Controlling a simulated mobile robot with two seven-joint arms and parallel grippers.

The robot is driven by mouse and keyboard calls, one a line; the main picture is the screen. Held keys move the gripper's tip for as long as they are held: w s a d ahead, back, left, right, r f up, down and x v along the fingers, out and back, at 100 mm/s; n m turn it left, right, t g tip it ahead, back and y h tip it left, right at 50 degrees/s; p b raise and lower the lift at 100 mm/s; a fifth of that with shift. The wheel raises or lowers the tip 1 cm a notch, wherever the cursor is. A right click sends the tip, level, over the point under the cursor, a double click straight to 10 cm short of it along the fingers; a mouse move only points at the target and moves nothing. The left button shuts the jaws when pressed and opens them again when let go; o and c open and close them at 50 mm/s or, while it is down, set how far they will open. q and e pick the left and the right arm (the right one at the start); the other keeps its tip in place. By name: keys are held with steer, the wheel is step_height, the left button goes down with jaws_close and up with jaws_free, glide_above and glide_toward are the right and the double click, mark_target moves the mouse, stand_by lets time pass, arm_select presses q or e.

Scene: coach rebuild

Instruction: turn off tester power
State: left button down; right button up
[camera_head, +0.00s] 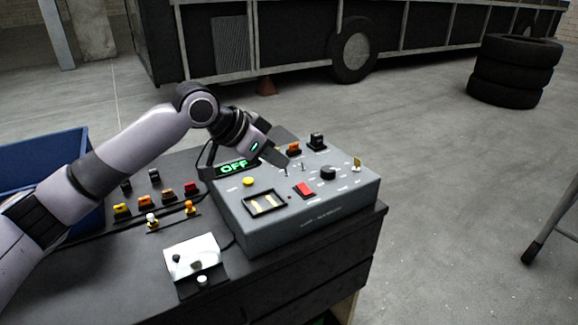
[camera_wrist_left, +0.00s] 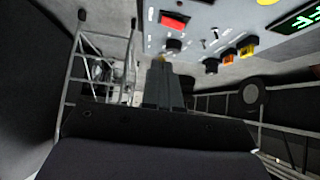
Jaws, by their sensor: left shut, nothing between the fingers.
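The tester is a grey box (camera_head: 305,228) with a sloped panel on the dark bench. Its display (camera_head: 233,168) reads OFF in green. My left gripper (camera_head: 284,166) is shut and empty over the panel's far half, close to the toggles. I cannot tell whether it touches one. In the left wrist view, the shut fingers (camera_wrist_left: 165,68) lie below the red switch (camera_wrist_left: 174,20) and the knob (camera_wrist_left: 174,44). My right gripper is out of view.
Several coloured connectors (camera_head: 155,205) and a white-topped box (camera_head: 192,257) sit left of the tester on the bench. A blue bin (camera_head: 45,150) stands at far left. Stacked tyres (camera_head: 513,72) and a bus frame (camera_head: 270,45) are behind. The floor at right is mostly clear.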

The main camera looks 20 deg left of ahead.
arm_select(q)
steer(key=shift+v, duration=1.3)
steer(key=shift+d, duration=0.1)
steer(key=s+d+f+g, duration=0.1)
steer(key=s+d+f, duration=0.4)
steer(key=f, duration=0.4)
steer(key=s+d+f+g, duration=0.1)
steer(key=s+d+f, duration=0.2)
steer(key=s+f, duration=0.5)
steer(key=s+a+f+n+g+y, duration=0.1)
steer(key=s+a+f+n+y, duration=0.3)
steer(key=s, duration=0.5)
steer(key=s+a+f+n+y, duration=0.1)
steer(key=s+a+f, duration=0.2)
steer(key=s+f, duration=0.5)
steer(key=w+d+f+t+h, duration=0.1)
steer(key=w+d+f+t, duration=0.1)
steer(key=w+f+t, duration=0.2)
steer(key=shift+d+f+t+h, duration=0.25)
steer(key=shift+f+t+h, duration=0.05)
steer(key=shift+f+t, duration=1)
steer(key=shift+w, duration=0.1)
